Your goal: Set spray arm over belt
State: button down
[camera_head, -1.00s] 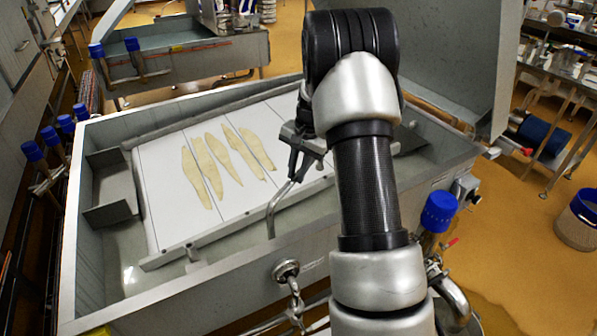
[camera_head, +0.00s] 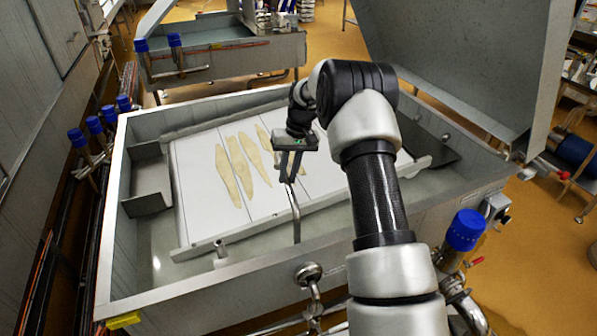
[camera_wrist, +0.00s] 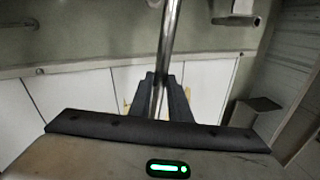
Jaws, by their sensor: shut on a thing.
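The spray arm (camera_head: 297,222) is a thin bent metal pipe. It rises at the front edge of the belt and bends away over it. My gripper (camera_head: 289,172) is shut on the pipe's upper part, above the belt. In the wrist view the dark fingers (camera_wrist: 159,82) close on both sides of the shiny pipe (camera_wrist: 169,35). The white belt (camera_head: 198,205) lies in the steel basin, with several pale flat pieces (camera_head: 245,160) on it. My arm and gripper hide the belt's right part and the pipe's far end.
The steel basin's wall (camera_head: 225,285) surrounds the belt. A raised lid (camera_head: 470,60) stands at the back right. Blue-capped valves (camera_head: 465,230) are at the front right and along the left side. Another steel tank (camera_head: 225,62) stands behind. Orange-brown floor is open to the right.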

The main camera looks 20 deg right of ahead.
jog(key=shift+a+n, duration=0.9)
jog(key=shift+a, duration=0.35)
jog(key=c, duration=1.7)
grip_release()
jog(key=shift+o, duration=0.3)
jog(key=shift+r, duration=0.1)
jog(key=d+r+p, duration=0.1)
jog(key=r, duration=0.7)
jog(key=d+r+p, duration=0.1)
jog(key=d+r, duration=0.1)
jog(key=r, duration=0.7)
jog(key=shift+w+d, duration=0.2)
jog(key=shift+d, duration=0.05)
